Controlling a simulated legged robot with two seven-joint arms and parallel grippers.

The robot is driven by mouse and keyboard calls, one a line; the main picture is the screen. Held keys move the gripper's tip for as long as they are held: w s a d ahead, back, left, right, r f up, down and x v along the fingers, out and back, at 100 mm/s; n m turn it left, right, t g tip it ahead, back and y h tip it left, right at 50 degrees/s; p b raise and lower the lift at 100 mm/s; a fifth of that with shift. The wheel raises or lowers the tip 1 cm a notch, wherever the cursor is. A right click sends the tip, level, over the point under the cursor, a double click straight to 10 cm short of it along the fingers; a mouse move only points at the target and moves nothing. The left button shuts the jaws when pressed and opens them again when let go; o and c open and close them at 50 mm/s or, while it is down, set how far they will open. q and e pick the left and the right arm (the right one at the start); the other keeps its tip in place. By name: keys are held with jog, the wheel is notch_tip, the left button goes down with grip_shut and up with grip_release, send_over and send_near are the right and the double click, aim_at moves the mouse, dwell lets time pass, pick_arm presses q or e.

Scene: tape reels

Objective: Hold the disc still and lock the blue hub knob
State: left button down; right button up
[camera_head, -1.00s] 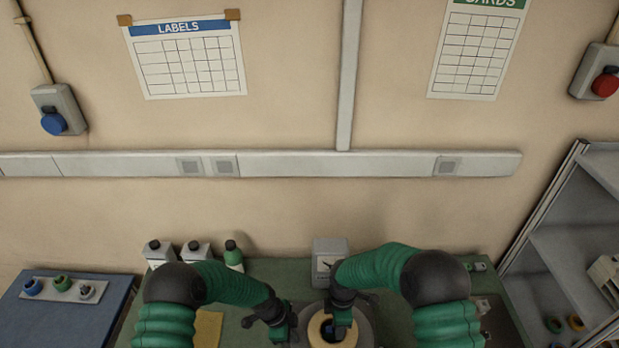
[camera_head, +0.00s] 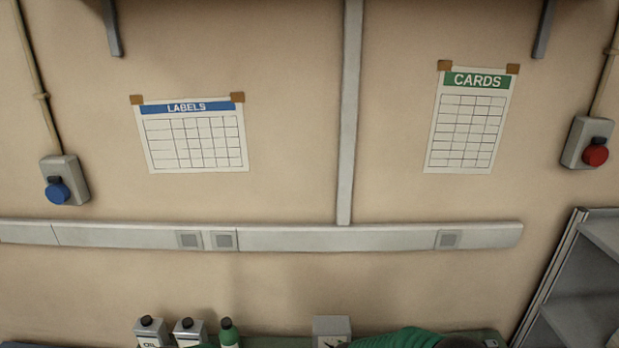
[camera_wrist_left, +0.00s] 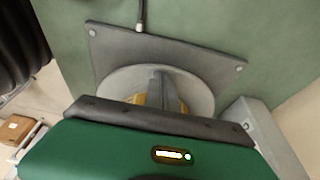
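In the left wrist view, a round grey disc (camera_wrist_left: 112,84) sits on a bolted grey plate (camera_wrist_left: 185,50). A tan part shows in its middle, mostly hidden. My left gripper (camera_wrist_left: 160,88) is over the disc, its green body and dark edge covering the near side. A grey upright piece, perhaps a finger, stands at the centre; I cannot tell whether the fingers are apart or touch the disc. The blue hub knob is not visible in either current view. In the head view, only a green stretch of my right arm (camera_head: 395,338) shows; its gripper is out of frame.
In the head view, two white bottles with black caps (camera_head: 150,332) (camera_head: 188,334), a green bottle (camera_head: 229,334) and a grey gauge box (camera_head: 331,330) stand along the back. A grey shelf (camera_head: 575,290) is at right. Wall switches have blue (camera_head: 57,192) and red (camera_head: 595,155) knobs.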

pick_arm(q)
jog(key=shift+s+f, duration=0.25)
pick_arm(e)
jog(key=shift+f, duration=0.3)
jog(key=shift+r, duration=0.1)
jog(key=shift+c, duration=0.4)
grip_shut()
